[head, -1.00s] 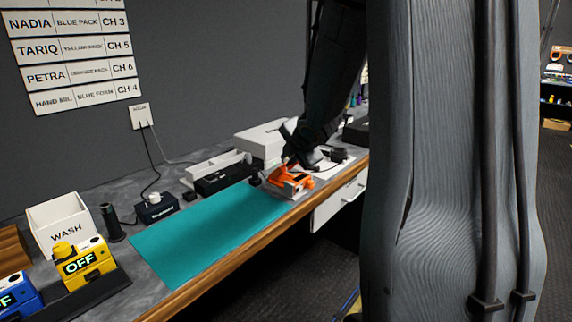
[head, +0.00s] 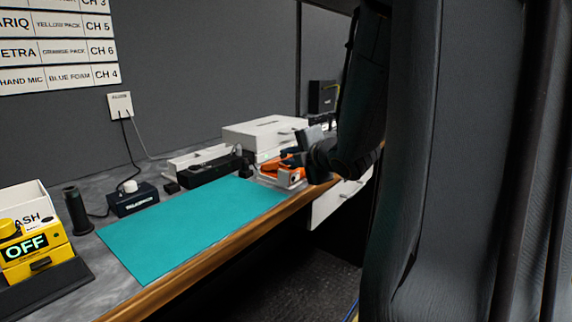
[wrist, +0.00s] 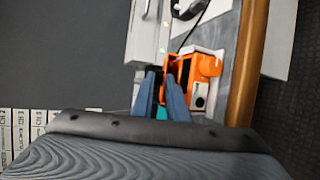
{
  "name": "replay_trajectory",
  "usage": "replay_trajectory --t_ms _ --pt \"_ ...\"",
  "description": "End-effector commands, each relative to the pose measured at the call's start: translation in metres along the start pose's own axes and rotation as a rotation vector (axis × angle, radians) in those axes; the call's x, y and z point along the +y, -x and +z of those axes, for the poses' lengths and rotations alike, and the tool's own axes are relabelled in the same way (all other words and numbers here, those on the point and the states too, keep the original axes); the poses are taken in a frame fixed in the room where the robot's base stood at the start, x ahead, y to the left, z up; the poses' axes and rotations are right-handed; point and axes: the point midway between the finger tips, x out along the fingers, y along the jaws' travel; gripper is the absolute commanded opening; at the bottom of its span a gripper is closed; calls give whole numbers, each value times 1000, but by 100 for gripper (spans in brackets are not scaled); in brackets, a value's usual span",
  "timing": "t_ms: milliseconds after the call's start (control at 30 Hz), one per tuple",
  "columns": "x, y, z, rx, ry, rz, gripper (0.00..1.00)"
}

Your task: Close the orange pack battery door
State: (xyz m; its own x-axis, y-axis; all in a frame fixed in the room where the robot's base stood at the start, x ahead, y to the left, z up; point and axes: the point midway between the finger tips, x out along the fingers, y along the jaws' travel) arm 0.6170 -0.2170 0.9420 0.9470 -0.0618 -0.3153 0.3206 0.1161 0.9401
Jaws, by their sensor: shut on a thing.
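The orange pack (head: 283,176) lies on the bench just past the right end of the teal mat. In the wrist view the orange pack (wrist: 205,66) shows an orange body with a pale face and a dark round spot. An orange flap-like part stands at its left side, by my fingers. My gripper (wrist: 160,80) has its two blue-grey fingers at this side, closed on part of the pack. I cannot tell whether that part is the battery door. In the head view my gripper (head: 292,160) reaches the pack from the right, and its wrist hides part of it.
The teal mat (head: 190,225) is bare. A yellow pack reading OFF (head: 35,252) and a dark charger box (head: 134,200) stand at left. The wooden bench edge (head: 220,262) runs along the front.

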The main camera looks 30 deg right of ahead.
Motion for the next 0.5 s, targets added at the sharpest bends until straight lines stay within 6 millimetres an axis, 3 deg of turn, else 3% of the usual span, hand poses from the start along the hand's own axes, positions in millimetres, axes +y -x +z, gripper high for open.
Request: replay_trajectory --t_ms 500 --pt "-8 1 1 -2 -35 86 0"
